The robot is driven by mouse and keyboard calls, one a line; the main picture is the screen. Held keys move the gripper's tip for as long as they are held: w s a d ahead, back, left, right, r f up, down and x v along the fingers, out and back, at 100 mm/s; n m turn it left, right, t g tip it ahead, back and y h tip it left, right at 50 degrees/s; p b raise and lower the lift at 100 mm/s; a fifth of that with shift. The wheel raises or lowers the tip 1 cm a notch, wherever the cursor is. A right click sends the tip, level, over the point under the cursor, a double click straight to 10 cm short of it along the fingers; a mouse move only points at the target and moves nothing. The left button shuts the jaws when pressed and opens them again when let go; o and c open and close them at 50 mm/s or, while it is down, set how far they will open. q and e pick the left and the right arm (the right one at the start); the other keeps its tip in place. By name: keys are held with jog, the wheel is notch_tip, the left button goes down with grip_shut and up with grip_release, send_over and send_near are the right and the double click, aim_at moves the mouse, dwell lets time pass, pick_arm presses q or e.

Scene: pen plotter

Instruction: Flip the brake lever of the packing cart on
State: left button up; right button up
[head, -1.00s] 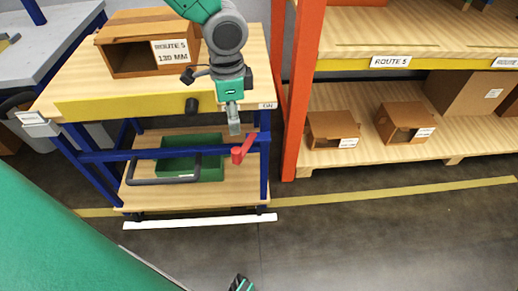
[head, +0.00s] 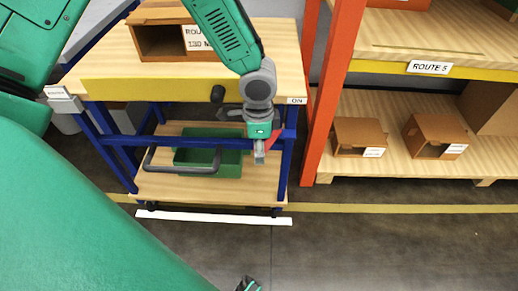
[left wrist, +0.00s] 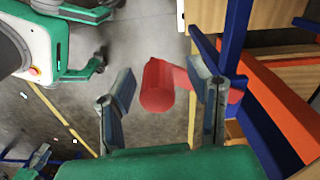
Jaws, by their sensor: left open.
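The packing cart (head: 185,90) has a wooden top, blue legs and a lower shelf. Its red brake lever (head: 273,136) is at the right front leg, partly hidden behind my left gripper (head: 260,152) in the head view. In the left wrist view the red lever (left wrist: 158,88) shows between the two spread fingers of my left gripper (left wrist: 165,105), with no clear grip on it. An "ON" label (head: 297,101) is on the cart's top right corner. A dark tip at the bottom edge (head: 248,285) may be my right gripper; its fingers cannot be made out.
A cardboard box (head: 165,42) stands on the cart top and a green bin (head: 228,162) on its lower shelf. A dark handle (head: 180,170) sticks out in front. An orange rack post (head: 335,90) stands close right of the cart. The floor in front is clear.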

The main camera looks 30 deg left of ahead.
pick_arm(q)
jog(key=shift+d, duration=0.1)
grip_shut()
jog(key=shift+d, duration=0.15)
jog(key=w+d+n+p, duration=0.5)
jog(key=d+n, duration=0.3)
jog(key=n, duration=0.3)
jog(key=shift+p, duration=0.75)
jog(key=shift+w+r, duration=0.1)
grip_release()
